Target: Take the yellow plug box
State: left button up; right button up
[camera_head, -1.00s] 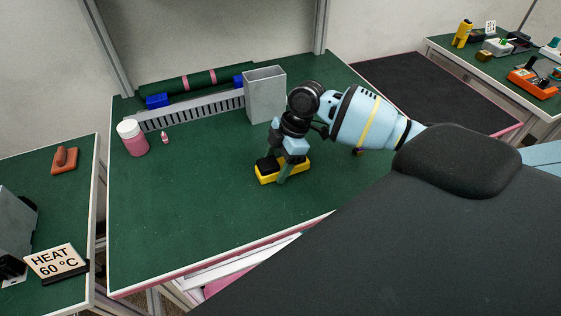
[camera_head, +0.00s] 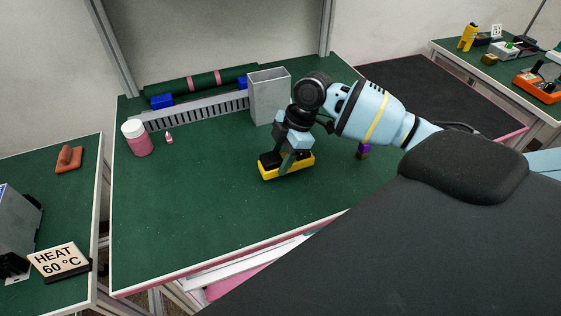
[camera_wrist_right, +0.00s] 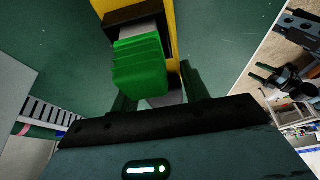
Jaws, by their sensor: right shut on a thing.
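The yellow plug box (camera_head: 295,170) is a yellow block with a black top, at the middle of the green table. My right gripper (camera_head: 286,161) is over it, pointing down, shut on it. In the right wrist view the yellow plug box (camera_wrist_right: 172,22) shows at the top, with a black part and a green ribbed block near my right gripper's fingers (camera_wrist_right: 160,92). Whether the box touches the table or is slightly raised, I cannot tell. My left gripper is not in view.
A grey open box (camera_head: 269,98) stands just behind my right gripper. A small purple item (camera_head: 363,149) is to the right. The table's front left is clear.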

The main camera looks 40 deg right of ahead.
jog(key=shift+r, duration=0.55)
jog(key=s+a, duration=0.1)
jog(key=s, duration=0.4)
jog(key=s+a+r, duration=0.1)
jog(key=s, duration=0.4)
jog(key=s+a, duration=0.1)
jog(key=s, duration=0.4)
jog(key=shift+s+a+r, duration=0.2)
jog(key=shift+a, duration=0.05)
jog(key=shift+s, duration=0.1)
